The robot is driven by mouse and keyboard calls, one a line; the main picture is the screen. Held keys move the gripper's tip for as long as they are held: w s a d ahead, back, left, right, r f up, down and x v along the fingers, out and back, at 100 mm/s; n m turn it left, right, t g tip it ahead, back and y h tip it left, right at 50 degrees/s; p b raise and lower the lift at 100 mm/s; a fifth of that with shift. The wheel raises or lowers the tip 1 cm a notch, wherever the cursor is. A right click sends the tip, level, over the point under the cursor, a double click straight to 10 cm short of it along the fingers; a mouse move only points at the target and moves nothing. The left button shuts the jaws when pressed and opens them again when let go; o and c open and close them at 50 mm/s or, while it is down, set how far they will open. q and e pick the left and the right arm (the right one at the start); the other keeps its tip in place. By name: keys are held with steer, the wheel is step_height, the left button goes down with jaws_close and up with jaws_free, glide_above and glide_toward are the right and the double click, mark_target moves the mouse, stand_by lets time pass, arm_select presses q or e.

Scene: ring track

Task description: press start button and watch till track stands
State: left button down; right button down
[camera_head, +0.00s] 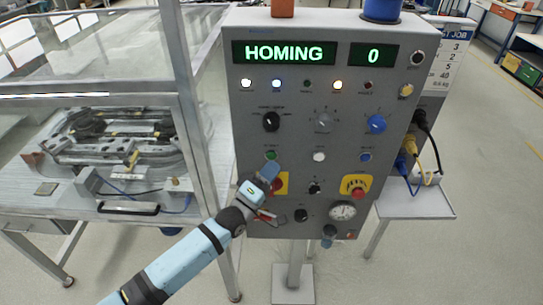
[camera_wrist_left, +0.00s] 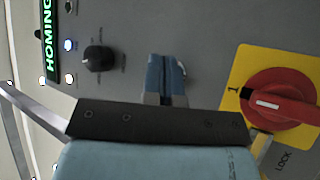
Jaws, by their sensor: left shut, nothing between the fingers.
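The grey control panel (camera_head: 340,100) fills the middle of the head view. Its display (camera_head: 284,53) reads HOMING and a second one (camera_head: 373,55) reads 0. A green button (camera_head: 270,155), taken to be the start button, sits at the left of the button row. My left gripper (camera_head: 269,172) is shut and empty, with its tips just below or at that button; contact cannot be told. In the left wrist view the shut blue fingertips (camera_wrist_left: 166,76) are against the panel face and the button is hidden. The track (camera_head: 120,140) lies behind the glass at left. My right gripper is not in view.
A red rotary switch on a yellow plate (camera_wrist_left: 285,98) is close to the left gripper. A red emergency stop (camera_head: 357,192) and a gauge (camera_head: 342,211) are lower right. Several lamps are lit. A small side table (camera_head: 420,204) stands right, under cables.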

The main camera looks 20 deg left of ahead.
arm_select(q)
steer(key=s, duration=0.2)
steer(key=s+d+p, duration=0.1)
steer(key=s, duration=0.1)
steer(key=shift+s+d+p, duration=0.2)
steer(key=shift+s+p, duration=0.1)
steer(key=shift+s, duration=0.05)
stand_by(0.6)
steer(key=s+a+f+m+g+y, duration=0.2)
steer(key=s+f+m+g, duration=0.3)
steer(key=s+f, duration=0.5)
steer(key=s+a+f+m+g+y, duration=0.2)
steer(key=s+f+m+g+y, duration=0.2)
steer(key=s+f+m, duration=0.3)
steer(key=s+f+g, duration=0.1)
steer(key=s+f, duration=0.2)
steer(key=s, duration=0.2)
steer(key=shift+s+m, duration=0.3)
steer(key=shift+s, duration=0.05)
stand_by(2.3)
